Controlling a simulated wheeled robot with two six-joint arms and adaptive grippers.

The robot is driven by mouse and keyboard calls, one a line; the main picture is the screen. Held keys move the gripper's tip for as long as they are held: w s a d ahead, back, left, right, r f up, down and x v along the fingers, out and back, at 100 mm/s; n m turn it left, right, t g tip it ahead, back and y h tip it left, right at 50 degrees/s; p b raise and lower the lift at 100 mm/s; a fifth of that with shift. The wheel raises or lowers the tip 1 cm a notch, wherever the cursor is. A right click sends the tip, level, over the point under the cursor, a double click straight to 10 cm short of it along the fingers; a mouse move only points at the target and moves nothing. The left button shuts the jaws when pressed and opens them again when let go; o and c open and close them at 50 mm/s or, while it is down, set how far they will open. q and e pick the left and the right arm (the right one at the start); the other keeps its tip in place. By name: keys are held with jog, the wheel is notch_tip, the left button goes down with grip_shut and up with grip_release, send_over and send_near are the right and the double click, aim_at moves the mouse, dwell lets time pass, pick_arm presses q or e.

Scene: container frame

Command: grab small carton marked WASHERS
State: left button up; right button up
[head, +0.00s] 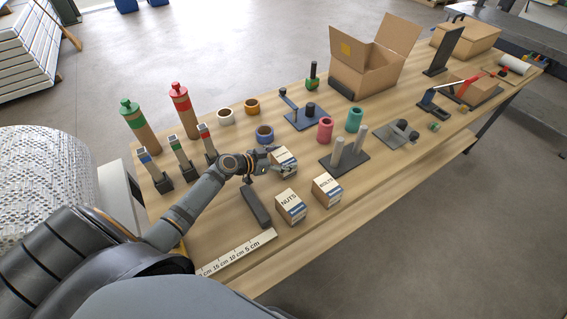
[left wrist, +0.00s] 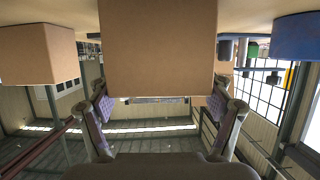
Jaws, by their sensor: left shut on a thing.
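A small carton (head: 287,157) stands on the workbench, partly hidden by my left gripper (head: 274,162); its lettering cannot be read here. In the left wrist view the plain brown carton (left wrist: 158,40) fills the space between the fingers of my left gripper (left wrist: 160,108), which is shut on it. The carton marked NUTS (head: 290,207) and the carton marked BOLTS (head: 327,190) stand nearer the front edge. My right gripper is not in view.
A dark grey block (head: 256,207) lies just in front of my left arm. A blue tape roll (head: 265,134) is close behind the gripper. A two-post stand (head: 344,158) is to the right. A white ruler strip (head: 238,254) lies along the front edge.

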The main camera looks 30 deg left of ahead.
pick_arm(q)
jog(key=shift+r+b, duration=0.3)
jog(key=shift+r, duration=0.25)
jog(key=s+r, duration=0.1)
jog(key=r, duration=0.1)
jog(key=s+d+r, duration=0.1)
jog(key=r, duration=0.2)
jog(key=s+d+r, duration=0.1)
jog(key=s+r, duration=0.1)
jog(key=shift+r, duration=0.15)
jog(key=s+d+r+p, duration=0.4)
jog(key=s, duration=0.4)
jog(key=shift+s+d+r, duration=0.15)
jog(key=shift+s+r, duration=0.15)
jog(key=shift+r, duration=0.1)
